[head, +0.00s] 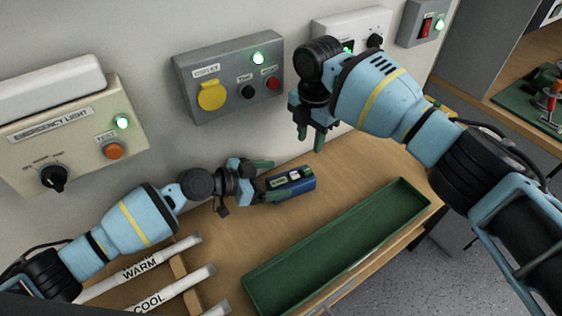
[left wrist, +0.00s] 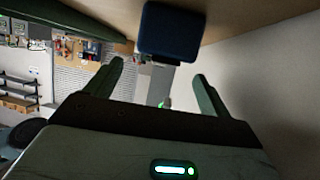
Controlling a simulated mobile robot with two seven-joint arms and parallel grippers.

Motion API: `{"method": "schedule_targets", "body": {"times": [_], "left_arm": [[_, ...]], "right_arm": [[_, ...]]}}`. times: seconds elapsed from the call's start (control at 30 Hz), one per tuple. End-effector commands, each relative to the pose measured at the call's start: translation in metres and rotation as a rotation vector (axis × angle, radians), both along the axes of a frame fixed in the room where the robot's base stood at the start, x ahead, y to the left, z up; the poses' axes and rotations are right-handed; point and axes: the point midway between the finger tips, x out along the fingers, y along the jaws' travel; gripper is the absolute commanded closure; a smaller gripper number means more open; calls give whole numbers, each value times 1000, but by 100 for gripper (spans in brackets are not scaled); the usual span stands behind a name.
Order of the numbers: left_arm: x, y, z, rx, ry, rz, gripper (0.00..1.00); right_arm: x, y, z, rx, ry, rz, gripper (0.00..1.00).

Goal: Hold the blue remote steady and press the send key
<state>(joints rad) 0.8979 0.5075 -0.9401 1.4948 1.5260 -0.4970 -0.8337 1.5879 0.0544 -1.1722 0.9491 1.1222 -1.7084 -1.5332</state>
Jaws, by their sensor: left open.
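The blue remote (head: 301,186) is on the wooden bench, with a light key and a green label on its upper face. My left gripper (head: 275,180) is open at the remote's left end, one finger on the wall side and one on the near side. In the left wrist view, the remote (left wrist: 172,32) shows above and just beyond the open left fingertips (left wrist: 160,75), with neither finger visibly closed on it. My right gripper (head: 311,139) hangs above and behind the remote, fingers down, apart and empty. The send key's lettering is too small to read.
A long green tray (head: 340,255) lies at the bench's front. White tubes marked WARM (head: 140,268) and COOL (head: 165,298) are at lower left. A grey outlet box (head: 230,77) and an emergency light box (head: 75,135) are on the wall. Bare bench lies right of the remote.

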Motion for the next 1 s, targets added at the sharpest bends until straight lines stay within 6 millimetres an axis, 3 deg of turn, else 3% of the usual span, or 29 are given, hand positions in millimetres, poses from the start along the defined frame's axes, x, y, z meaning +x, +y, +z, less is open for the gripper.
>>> {"method": "schedule_targets", "body": {"times": [0.33,0.8,1.0], "left_arm": [[20,-39,-17,-1,0,0,18],[25,-48,-22,0,-1,0,18],[25,-48,-22,0,-1,0,42]], "right_arm": [[0,0,0,1,0,0,64],[0,0,0,2,-1,0,64],[0,0,0,2,-1,0,64]]}}
